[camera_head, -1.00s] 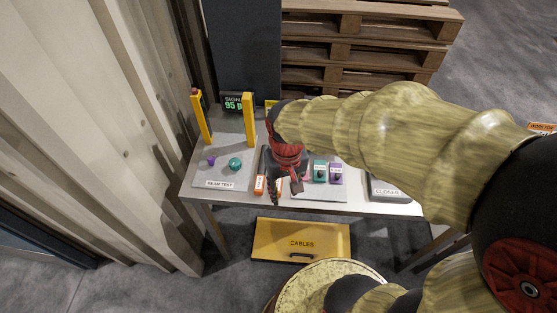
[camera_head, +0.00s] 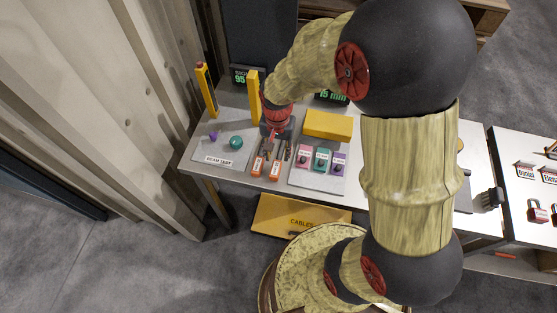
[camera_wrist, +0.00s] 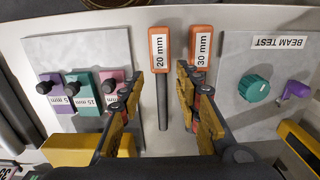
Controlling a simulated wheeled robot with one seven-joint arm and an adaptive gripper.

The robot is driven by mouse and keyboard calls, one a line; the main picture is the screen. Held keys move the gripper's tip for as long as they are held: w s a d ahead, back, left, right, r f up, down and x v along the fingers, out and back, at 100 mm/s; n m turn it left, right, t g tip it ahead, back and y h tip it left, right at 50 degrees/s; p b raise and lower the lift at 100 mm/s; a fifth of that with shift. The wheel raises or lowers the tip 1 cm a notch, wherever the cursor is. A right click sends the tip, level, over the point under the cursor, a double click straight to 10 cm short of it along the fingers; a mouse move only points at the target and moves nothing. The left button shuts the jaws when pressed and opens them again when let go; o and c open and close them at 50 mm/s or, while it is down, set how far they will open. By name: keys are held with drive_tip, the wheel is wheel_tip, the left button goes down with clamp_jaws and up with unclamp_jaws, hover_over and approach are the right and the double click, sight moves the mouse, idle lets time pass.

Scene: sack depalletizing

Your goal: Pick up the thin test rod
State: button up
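Two test rods with orange handles lie on the table. The 20 mm rod (camera_wrist: 162,103) has the thinner dark shaft in the wrist view. In the head view its orange handle (camera_head: 276,169) is the right one. The 30 mm rod's handle (camera_wrist: 201,44) is beside it; its shaft is mostly hidden behind a finger. My gripper (camera_wrist: 160,80) is open, with one finger on each side of the 20 mm shaft and gaps to both. In the head view my gripper (camera_head: 276,152) is above the rods; its height over them is hard to tell.
The grey beam test plate (camera_head: 222,160) with a teal knob and yellow posts is on the left. A plate (camera_head: 318,183) with pink, teal and purple blocks is on the right. A yellow box (camera_head: 328,124) stands behind it. A yellow cables drawer (camera_head: 300,216) is below the table.

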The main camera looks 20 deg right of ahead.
sight(278, 161)
wheel_tip(278, 161, down, 5)
drive_tip(key=shift+w+f+b, duration=0.15)
drive_tip(key=shift+b, duration=0.8)
drive_tip(key=c, duration=0.4)
clamp_jaws()
